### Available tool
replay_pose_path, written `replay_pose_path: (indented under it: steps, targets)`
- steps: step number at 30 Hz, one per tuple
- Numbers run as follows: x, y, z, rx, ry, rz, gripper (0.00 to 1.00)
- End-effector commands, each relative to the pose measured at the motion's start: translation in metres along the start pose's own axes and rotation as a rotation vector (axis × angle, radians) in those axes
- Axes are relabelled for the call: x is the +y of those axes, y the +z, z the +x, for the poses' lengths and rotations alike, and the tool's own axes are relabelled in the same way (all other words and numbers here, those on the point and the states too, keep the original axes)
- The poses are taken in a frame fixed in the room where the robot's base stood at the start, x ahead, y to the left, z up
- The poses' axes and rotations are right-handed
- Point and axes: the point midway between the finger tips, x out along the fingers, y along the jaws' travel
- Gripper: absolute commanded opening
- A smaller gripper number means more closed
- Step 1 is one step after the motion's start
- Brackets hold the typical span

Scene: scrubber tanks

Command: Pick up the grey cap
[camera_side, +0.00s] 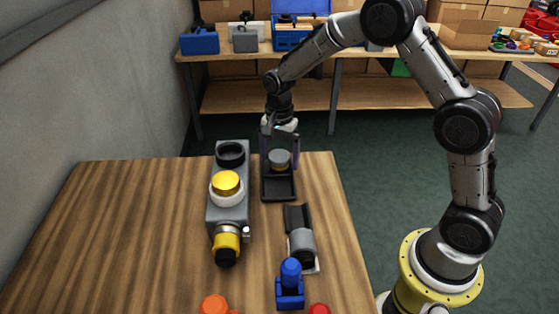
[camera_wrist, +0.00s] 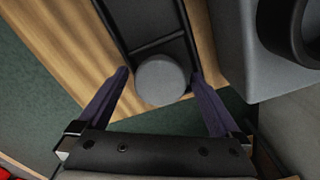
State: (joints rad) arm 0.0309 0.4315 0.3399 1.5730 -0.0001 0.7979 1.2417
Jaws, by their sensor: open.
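The grey cap (camera_side: 279,159) is a short round disc at the far end of a black tray (camera_side: 278,190) near the table's back edge. In the wrist view the cap (camera_wrist: 161,80) shows from above, between the two fingers. My gripper (camera_side: 280,152) is open, with one dark finger on each side of the cap. In the wrist view the gripper (camera_wrist: 160,76) shows a gap on both sides of the cap. I cannot tell exactly how far down the fingers reach beside it.
Left of the tray stands a grey scrubber block (camera_side: 229,193) with a black ring, a yellow cap (camera_side: 226,183) and a yellow-black fitting. In front lie a grey cylinder on a dark holder (camera_side: 300,240) and a blue part (camera_side: 290,285). The table's left side is clear.

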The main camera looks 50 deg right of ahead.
Motion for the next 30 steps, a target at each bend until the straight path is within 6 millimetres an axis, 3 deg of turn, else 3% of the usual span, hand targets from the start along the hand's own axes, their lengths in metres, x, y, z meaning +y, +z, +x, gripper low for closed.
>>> replay_pose_path:
  steps: [6, 19, 30]
  targets:
    - [0.0, 0.0, 0.0004, 0.0, 0.0, 0.0, 0.98]
    - [-0.0002, 0.0, 0.0, 0.0, -0.001, 0.0, 0.21]
    - [-0.0007, -0.0002, -0.0052, 0.001, -0.003, 0.0, 0.2]
